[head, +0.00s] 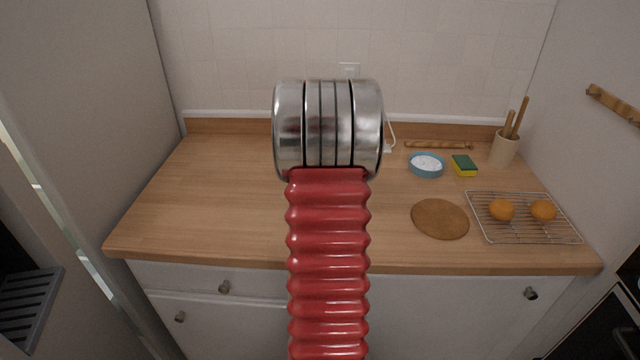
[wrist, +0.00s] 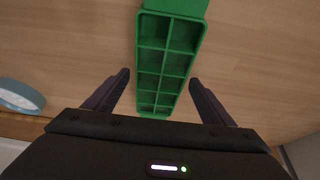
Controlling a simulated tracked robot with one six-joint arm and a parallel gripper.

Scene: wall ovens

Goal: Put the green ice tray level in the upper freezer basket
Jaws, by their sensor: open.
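The green ice tray (wrist: 166,62) shows in the wrist view, with several square compartments in two rows, lying on the wooden counter. My gripper (wrist: 158,82) is open, its two dark fingers on either side of the tray, with a gap between each finger and the tray in the picture. I cannot tell how high the fingers are above the counter. In the head view my red and silver arm hides the tray and the gripper. The upper freezer basket cannot be made out in either view.
The counter's left part is clear. A grey slatted part (head: 28,305) shows far left.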

